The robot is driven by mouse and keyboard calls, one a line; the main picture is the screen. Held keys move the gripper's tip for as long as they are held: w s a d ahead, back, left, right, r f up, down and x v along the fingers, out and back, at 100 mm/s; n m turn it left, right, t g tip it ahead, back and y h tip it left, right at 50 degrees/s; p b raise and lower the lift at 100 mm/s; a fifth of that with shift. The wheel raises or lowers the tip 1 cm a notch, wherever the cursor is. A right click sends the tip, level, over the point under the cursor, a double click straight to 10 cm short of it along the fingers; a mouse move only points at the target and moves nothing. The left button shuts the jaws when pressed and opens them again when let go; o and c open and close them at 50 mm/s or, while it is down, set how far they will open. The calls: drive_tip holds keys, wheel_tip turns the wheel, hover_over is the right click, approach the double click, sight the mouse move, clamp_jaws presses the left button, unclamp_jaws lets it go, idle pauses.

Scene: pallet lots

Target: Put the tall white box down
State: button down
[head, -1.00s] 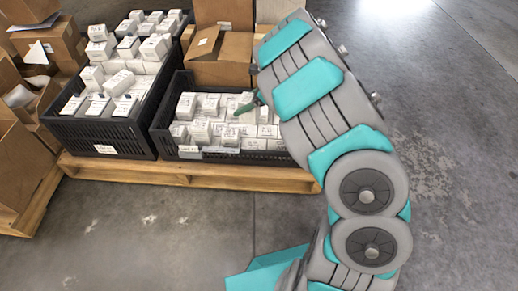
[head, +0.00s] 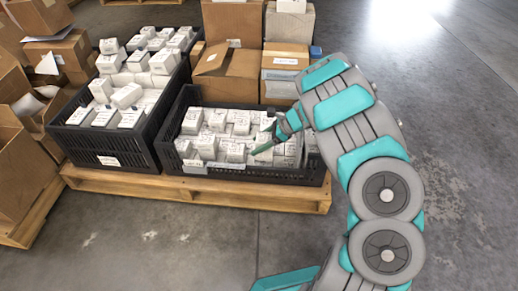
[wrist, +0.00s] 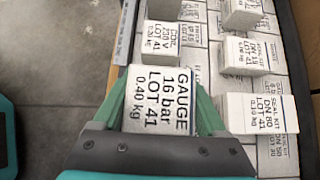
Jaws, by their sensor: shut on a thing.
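My gripper (wrist: 162,98) is shut on a white box (wrist: 160,92) in the wrist view, with a green finger on each side. Its label reads GAUGE, 16 bar, LOT 41, 0.40 kg. The box looks larger than the white boxes beyond it. In the head view my gripper (head: 264,148) is over the front part of the right black crate (head: 250,173); I cannot clearly pick out the held box there. Whether its bottom touches anything is hidden.
The right crate holds many white boxes at uneven heights, some standing proud (wrist: 260,113). A fuller black crate (head: 110,148) stands to its left on the same wooden pallet (head: 190,187). Cardboard boxes (head: 232,75) stand behind. The grey floor (head: 170,235) in front is clear.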

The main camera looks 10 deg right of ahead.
drive_tip(key=shift+f, duration=1.15)
drive_tip(key=shift+f, duration=0.1)
unclamp_jaws()
drive_tip(key=shift+d+r, duration=0.1)
drive_tip(key=shift+r, duration=0.15)
drive_tip(key=v, duration=1.1)
drive_tip(key=shift+d+r+p, duration=0.25)
drive_tip(key=shift+p, duration=0.2)
drive_tip(key=shift+s, duration=0.15)
